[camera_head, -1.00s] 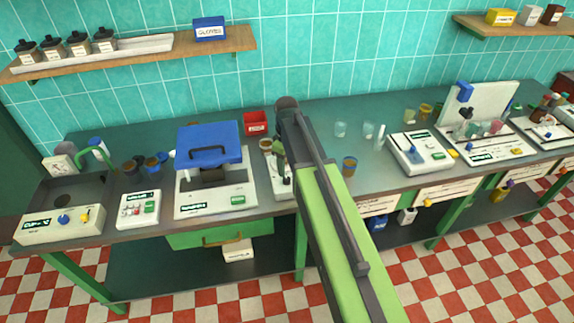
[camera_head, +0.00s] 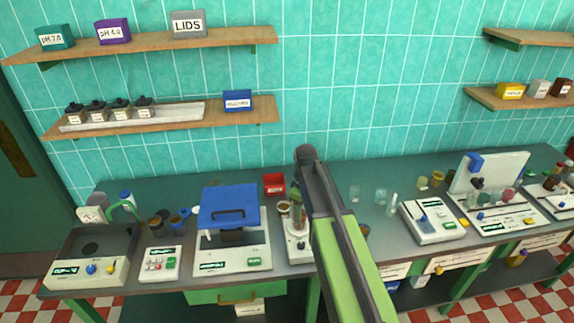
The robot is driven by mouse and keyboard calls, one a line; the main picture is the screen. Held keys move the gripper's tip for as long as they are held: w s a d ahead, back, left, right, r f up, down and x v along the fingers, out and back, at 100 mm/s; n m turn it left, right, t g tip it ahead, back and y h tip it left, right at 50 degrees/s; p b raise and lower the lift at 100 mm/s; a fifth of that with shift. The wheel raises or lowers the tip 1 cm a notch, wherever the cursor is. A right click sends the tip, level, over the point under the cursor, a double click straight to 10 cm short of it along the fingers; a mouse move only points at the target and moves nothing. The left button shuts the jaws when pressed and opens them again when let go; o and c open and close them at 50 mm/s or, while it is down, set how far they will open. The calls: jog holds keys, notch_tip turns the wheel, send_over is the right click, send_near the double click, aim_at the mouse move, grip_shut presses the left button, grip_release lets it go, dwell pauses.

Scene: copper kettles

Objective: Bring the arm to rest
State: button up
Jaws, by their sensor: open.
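My arm (camera_head: 345,245), green with a dark grey rail, reaches from the bottom of the picture up over the middle of the bench. Its dark end (camera_head: 306,153) is above the bench's back part, against the tiled wall. The fingers of my gripper cannot be made out from here, as the arm itself hides them. Nothing held shows at the arm's end. The arm hides part of the bench, including part of a white stand-like device (camera_head: 297,245) just left of it.
The long dark bench (camera_head: 336,180) holds a blue-lidded machine (camera_head: 229,205), a keypad box (camera_head: 159,264), a sink-like unit (camera_head: 88,270) and a white instrument (camera_head: 432,220). Glass cups (camera_head: 381,196) stand right of my arm. Shelves (camera_head: 160,125) hang on the wall.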

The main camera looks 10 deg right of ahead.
jog(key=s+f+m+b, duration=0.9)
jog(key=s+f+b, duration=0.4)
jog(key=s, duration=0.2)
jog(key=shift+f, duration=0.25)
jog(key=shift+s+d, duration=0.1)
